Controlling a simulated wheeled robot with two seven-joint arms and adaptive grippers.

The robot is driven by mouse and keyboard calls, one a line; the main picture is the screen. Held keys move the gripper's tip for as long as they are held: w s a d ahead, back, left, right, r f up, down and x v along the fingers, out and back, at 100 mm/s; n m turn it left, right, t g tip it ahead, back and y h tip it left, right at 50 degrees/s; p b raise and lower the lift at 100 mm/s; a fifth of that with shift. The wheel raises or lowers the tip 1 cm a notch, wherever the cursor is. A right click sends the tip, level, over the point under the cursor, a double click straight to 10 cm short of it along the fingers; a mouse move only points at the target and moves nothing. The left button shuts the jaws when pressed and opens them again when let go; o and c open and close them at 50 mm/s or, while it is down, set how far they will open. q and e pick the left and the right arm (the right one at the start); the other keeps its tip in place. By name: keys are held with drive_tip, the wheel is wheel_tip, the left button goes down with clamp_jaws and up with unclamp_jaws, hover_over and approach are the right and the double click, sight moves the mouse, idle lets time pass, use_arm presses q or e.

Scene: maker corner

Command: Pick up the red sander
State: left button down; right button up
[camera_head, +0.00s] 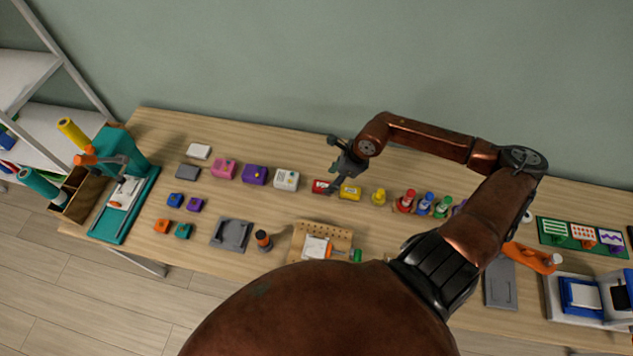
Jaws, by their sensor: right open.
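A small red block (320,185), which looks like the red sander, lies on the wooden table between a white block (287,180) and a yellow block (351,192). My right gripper (335,186) is open and empty, its dark fingers pointing down at the right side of the red block. The fingers cover part of the red block, and I cannot tell whether they touch it. A second red item (406,200), rounded and upright, stands farther right. My left gripper is not in view.
Pink (223,169) and purple (255,174) blocks continue the row leftward. A yellow item (379,197) and blue (426,203) and green (443,207) ones stand rightward. A pegboard tray (345,236) lies in front. A teal press stand (124,205) is at left.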

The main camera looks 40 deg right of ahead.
sight(323, 185)
drive_tip(key=shift+w+a+f, duration=0.25)
drive_tip(key=shift+f, duration=0.25)
drive_tip(key=shift+w+x, duration=0.25)
drive_tip(key=shift+x, duration=0.8)
drive_tip(key=x, duration=0.3)
drive_tip(key=shift+w+d, duration=0.1)
drive_tip(key=shift+w, duration=0.05)
drive_tip(key=shift+f, duration=0.25)
drive_tip(key=shift+c, duration=1)
drive_tip(key=c, duration=1)
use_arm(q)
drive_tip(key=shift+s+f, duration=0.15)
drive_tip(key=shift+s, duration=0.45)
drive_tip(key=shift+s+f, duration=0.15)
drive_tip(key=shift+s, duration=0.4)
use_arm(e)
drive_tip(key=shift+c, duration=0.2)
